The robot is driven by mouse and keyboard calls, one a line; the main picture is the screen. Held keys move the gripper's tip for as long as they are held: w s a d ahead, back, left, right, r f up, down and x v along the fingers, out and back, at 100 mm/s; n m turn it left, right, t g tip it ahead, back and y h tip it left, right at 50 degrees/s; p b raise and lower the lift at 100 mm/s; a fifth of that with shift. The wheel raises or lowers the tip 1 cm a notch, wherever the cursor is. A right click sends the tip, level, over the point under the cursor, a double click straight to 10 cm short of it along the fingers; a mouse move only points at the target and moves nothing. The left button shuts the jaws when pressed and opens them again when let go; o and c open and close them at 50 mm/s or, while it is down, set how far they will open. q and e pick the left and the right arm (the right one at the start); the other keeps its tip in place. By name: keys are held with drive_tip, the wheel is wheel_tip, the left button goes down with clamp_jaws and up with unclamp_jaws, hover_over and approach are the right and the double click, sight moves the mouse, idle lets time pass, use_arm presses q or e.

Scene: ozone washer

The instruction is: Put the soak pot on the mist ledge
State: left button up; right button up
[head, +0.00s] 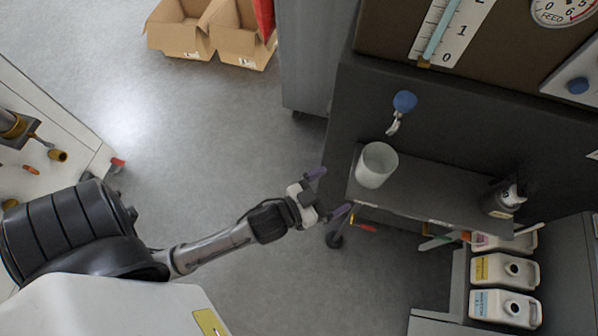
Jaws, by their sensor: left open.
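A whitish translucent cup-like pot (376,166), likely the soak pot, stands upright on a dark grey ledge (436,196) on the front of the machine, near the ledge's left end. My left gripper (333,193) is open, with its purple-tipped fingers spread apart. It is empty, just left of the ledge and the pot, and apart from the pot. My right gripper is not in view.
A blue-knobbed tap (404,102) sticks out above the pot. A dark bottle (503,199) stands at the ledge's right end. White jugs (505,308) sit below right. Cardboard boxes (243,45) lie at the back; the floor (240,130) between is clear.

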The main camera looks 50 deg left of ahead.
use_arm(q)
drive_tip(key=s+a+f+g+y, duration=0.1)
drive_tip(key=s+a+f+g, duration=0.1)
drive_tip(key=s+f+g, duration=0.2)
drive_tip(key=s+a+f+g+y, duration=0.1)
drive_tip(key=s+a+f+g, duration=0.1)
drive_tip(key=s+f+g, duration=0.3)
drive_tip(key=s+g, duration=0.4)
drive_tip(key=s, duration=0.3)
drive_tip(key=shift+s+a+g+y, duration=0.3)
drive_tip(key=shift+a+y, duration=0.05)
drive_tip(key=shift+y, duration=0.05)
drive_tip(key=shift+w+d+f, duration=0.1)
